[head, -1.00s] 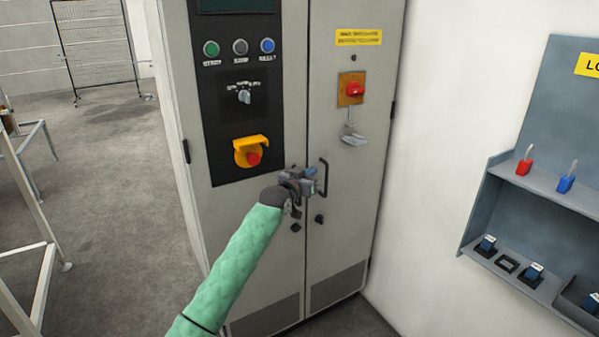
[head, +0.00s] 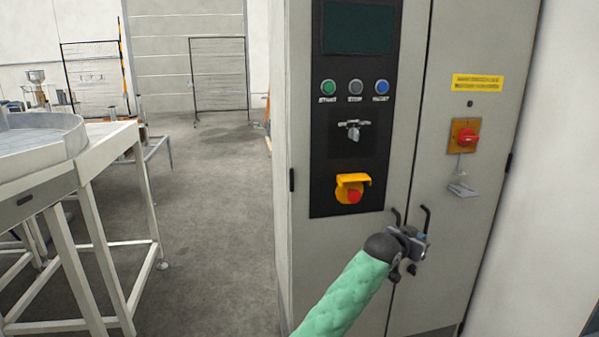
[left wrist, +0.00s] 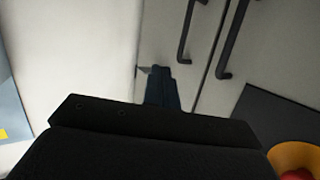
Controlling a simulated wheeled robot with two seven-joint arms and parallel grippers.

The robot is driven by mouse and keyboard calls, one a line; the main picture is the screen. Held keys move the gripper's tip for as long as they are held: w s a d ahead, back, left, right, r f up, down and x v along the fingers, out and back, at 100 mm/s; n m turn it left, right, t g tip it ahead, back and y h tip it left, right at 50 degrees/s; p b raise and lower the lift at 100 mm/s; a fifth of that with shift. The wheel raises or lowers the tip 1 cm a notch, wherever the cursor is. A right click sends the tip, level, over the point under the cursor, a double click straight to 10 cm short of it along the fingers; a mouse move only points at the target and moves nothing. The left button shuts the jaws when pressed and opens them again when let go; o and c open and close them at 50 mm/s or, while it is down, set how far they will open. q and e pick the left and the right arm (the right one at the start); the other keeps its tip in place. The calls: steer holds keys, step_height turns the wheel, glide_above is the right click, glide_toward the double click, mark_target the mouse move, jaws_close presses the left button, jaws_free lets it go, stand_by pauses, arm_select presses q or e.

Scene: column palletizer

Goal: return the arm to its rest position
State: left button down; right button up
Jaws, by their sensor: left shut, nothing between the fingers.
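My left arm, in a green sleeve, reaches up from the bottom of the head view. Its left gripper (head: 418,243) is in front of the grey control cabinet (head: 455,270), close by the two black door handles (head: 427,218). In the left wrist view the fingers (left wrist: 162,86) are together with nothing between them, and the handles (left wrist: 229,42) stand beyond them to the right. Whether the gripper touches the cabinet cannot be told. My right gripper is not in view.
The cabinet carries a red emergency stop (head: 354,196) under a yellow guard, a selector switch (head: 351,128), several buttons and a red rotary switch (head: 467,136). A white-framed table (head: 100,160) stands at the left. Grey floor (head: 215,230) lies open between them.

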arm_select(q)
steer(key=s+a+r+y, duration=0.2)
steer(key=s+a+r, duration=0.1)
steer(key=a+r, duration=0.4)
steer(key=s+a+f+n+y, duration=0.1)
steer(key=s+a+f+n, duration=0.15)
steer(key=a, duration=0.45)
steer(key=s+a+f+n+y, duration=0.15)
steer(key=s+a+f, duration=0.25)
steer(key=a, duration=0.4)
steer(key=s+a+f+n+y, duration=0.1)
steer(key=s+a+f+y, duration=0.2)
steer(key=a, duration=0.4)
steer(key=s+a+f+n+g+y+p, duration=0.1)
steer(key=s+a+f+n+g, duration=0.15)
steer(key=s+a+f, duration=1.35)
steer(key=s+a+f+g, duration=0.1)
steer(key=s+f+g, duration=0.1)
steer(key=s+f, duration=0.5)
steer(key=s+a+f+g+y, duration=0.1)
steer(key=s+f, duration=0.6)
steer(key=s, duration=0.8)
steer(key=shift+s+a+f+n+g+p, duration=0.15)
steer(key=shift+s+a+n+g+p, duration=0.25)
steer(key=shift+a+g, duration=0.4)
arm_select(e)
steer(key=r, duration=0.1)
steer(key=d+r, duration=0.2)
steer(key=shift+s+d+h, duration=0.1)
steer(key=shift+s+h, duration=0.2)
